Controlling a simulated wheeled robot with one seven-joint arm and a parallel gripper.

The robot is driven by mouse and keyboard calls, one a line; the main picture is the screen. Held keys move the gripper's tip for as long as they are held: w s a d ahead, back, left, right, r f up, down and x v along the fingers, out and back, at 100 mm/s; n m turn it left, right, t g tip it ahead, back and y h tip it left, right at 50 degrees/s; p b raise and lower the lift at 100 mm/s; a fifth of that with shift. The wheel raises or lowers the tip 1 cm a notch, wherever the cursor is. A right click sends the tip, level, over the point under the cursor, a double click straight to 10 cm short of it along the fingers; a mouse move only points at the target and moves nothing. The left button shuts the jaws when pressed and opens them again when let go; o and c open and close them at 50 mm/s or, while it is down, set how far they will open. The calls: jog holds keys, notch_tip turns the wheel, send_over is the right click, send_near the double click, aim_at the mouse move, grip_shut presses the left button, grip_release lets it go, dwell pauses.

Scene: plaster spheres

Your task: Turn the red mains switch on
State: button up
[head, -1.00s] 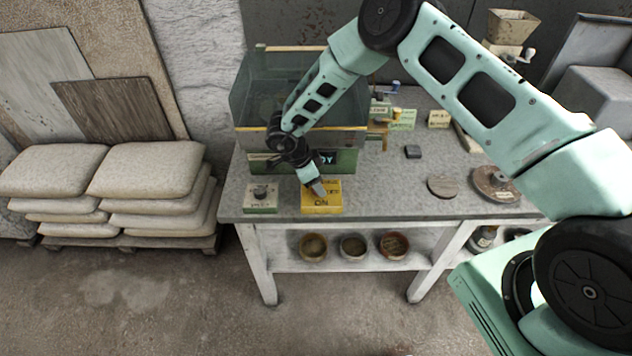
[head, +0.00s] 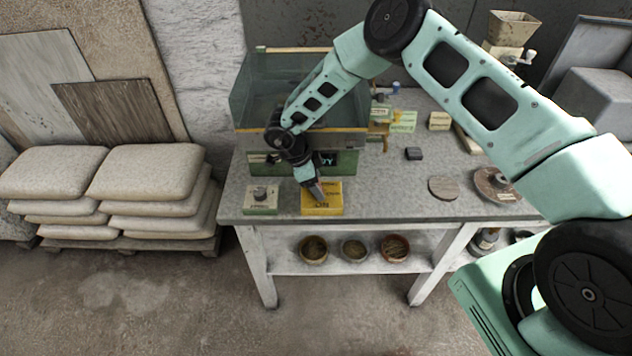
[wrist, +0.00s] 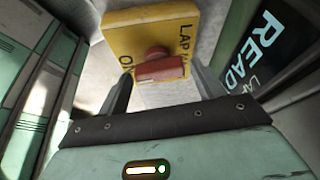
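The red mains switch (wrist: 160,68) is a red knob with a crossbar on a yellow box (wrist: 117,22) with dark lettering, including "ON" and "LAP". In the head view the yellow box (head: 334,206) sits at the bench's front edge, and my gripper hides the red knob. My gripper (head: 318,194) points down at the box. In the wrist view my gripper (wrist: 161,76) has its fingers apart, one on each side of the red crossbar. Narrow gaps seem to show at the bar's ends. I cannot tell whether a finger touches it.
A green box with a grey knob (head: 260,197) stands left of the yellow box. Behind is a clear-walled machine (head: 250,100) with a dark display (wrist: 255,60) reading "READ", partly cut off. A round wooden disc (head: 443,188) and small dark block (head: 413,153) lie to the right.

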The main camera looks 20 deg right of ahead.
jog(key=shift+o, duration=0.3)
jog(key=b+v, duration=0.2)
jog(key=shift+w+a+r+b, duration=0.15)
jog(key=shift+a+r+b, duration=0.05)
jog(key=shift+b, duration=0.2)
jog(key=a+b, duration=0.1)
jog(key=a, duration=0.2)
jog(key=w+a+b, duration=0.1)
jog(key=a+b, duration=0.1)
jog(key=a, duration=0.1)
jog(key=w+a+b, duration=0.1)
jog(key=a, duration=0.3)
jog(key=shift+a+r+b, duration=0.1)
jog(key=shift+a+b, duration=0.05)
jog(key=shift+b, duration=0.25)
jog(key=shift+w+a+r, duration=0.1)
jog(key=shift+a+r, duration=0.05)
jog(key=shift+a, duration=0.6)
